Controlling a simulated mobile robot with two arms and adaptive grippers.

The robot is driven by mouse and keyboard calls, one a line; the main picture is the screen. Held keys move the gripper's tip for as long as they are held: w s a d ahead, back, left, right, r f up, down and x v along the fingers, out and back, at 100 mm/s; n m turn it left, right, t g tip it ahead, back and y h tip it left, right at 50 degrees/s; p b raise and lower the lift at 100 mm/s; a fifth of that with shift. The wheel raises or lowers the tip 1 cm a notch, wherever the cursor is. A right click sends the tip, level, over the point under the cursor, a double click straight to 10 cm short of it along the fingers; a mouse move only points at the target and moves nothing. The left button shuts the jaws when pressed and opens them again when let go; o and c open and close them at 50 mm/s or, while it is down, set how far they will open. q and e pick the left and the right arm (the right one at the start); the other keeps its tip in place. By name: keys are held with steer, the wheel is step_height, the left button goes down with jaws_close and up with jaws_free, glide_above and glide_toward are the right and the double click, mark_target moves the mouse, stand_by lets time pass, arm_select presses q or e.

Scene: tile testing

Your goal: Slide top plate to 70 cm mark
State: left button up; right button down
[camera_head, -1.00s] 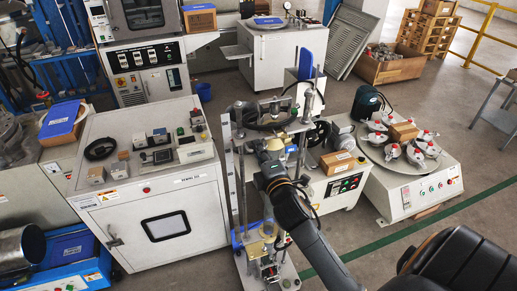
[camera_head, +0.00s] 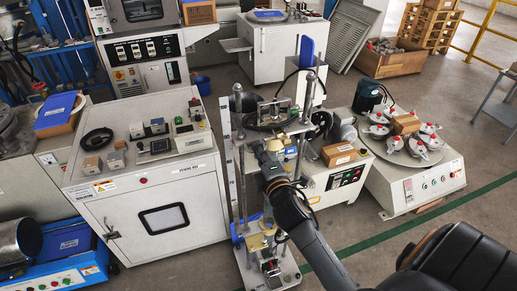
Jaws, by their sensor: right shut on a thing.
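A drop-test stand with upright rods and a pale vertical scale (camera_head: 228,165) stands in the middle of the view. Its top plate (camera_head: 262,133), a flat metallic crosspiece, sits between the rods in the upper part of the stand. A black ring-shaped part lies just above it. My right arm reaches in from the lower right, and my right gripper (camera_head: 272,150) is shut on the plate's near edge. The gripper and wrist hide part of the plate and the rods. My left gripper is not in view.
A white cabinet (camera_head: 150,215) stands close to the left of the stand. A machine with a round turntable (camera_head: 408,150) and a small cardboard box (camera_head: 339,154) are on the right. Yellow and metal parts (camera_head: 262,241) sit low on the stand. Open floor lies at the lower right.

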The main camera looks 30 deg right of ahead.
steer(key=shift+f, duration=0.2)
steer(key=shift+f+b, duration=2.35)
steer(key=shift+f, duration=0.6)
steer(key=shift+f+b, duration=2.3)
steer(key=shift+f, duration=0.7)
step_height(320, 180, down, 6)
steer(key=b, duration=0.5)
steer(key=c, duration=1.5)
jaws_free()
steer(key=shift+r, duration=0.2)
steer(key=shift+s, duration=0.1)
